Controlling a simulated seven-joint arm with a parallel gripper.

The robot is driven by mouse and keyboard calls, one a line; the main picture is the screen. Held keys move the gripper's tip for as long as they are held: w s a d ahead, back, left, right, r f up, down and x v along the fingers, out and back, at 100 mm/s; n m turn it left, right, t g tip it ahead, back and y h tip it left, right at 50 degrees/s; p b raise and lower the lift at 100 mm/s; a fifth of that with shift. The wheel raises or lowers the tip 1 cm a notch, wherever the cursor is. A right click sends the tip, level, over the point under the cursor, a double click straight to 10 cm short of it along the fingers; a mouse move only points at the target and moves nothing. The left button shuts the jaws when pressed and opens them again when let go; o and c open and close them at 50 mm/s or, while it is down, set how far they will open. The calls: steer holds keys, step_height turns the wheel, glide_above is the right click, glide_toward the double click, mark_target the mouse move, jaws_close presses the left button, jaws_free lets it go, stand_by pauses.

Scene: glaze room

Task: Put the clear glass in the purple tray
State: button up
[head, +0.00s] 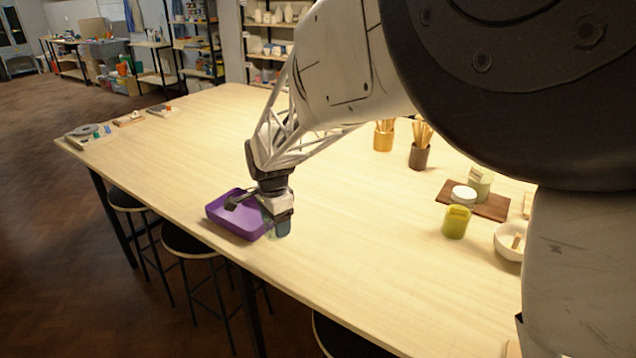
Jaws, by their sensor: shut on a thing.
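The purple tray (243,233) sits near the front edge of the table, left of the middle. My gripper (280,222) is low at the tray's right side, and part of it overlaps the tray in the picture. It is shut on the clear glass (271,231), which shows only as a faint see-through shape at the tray's right edge. Most of the glass is hidden by the gripper. I cannot tell whether its base touches the table or how far it is from the tray wall.
At the right stand a yellow-green cup (456,222), a wooden board (490,208) with jars, and a white bowl (509,241). Two brush pots (419,157) (383,137) stand farther back. Small items lie at the far left end. The table (350,265) is clear right of the tray.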

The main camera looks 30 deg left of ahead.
steer(key=shift+n, duration=0.4)
steer(key=s+a, duration=0.1)
steer(key=a, duration=0.1)
steer(key=s+a, duration=0.1)
steer(key=s, duration=0.1)
steer(key=shift+s+a+f, duration=0.1)
steer(key=shift+s+a, duration=0.05)
steer(key=shift+a, duration=0.2)
glide_above(245, 217)
steer(key=shift+f, duration=0.75)
steer(key=shift+f, duration=1.75)
steer(key=shift+f, duration=0.1)
steer(key=o, duration=1)
steer(key=shift+o, duration=0.2)
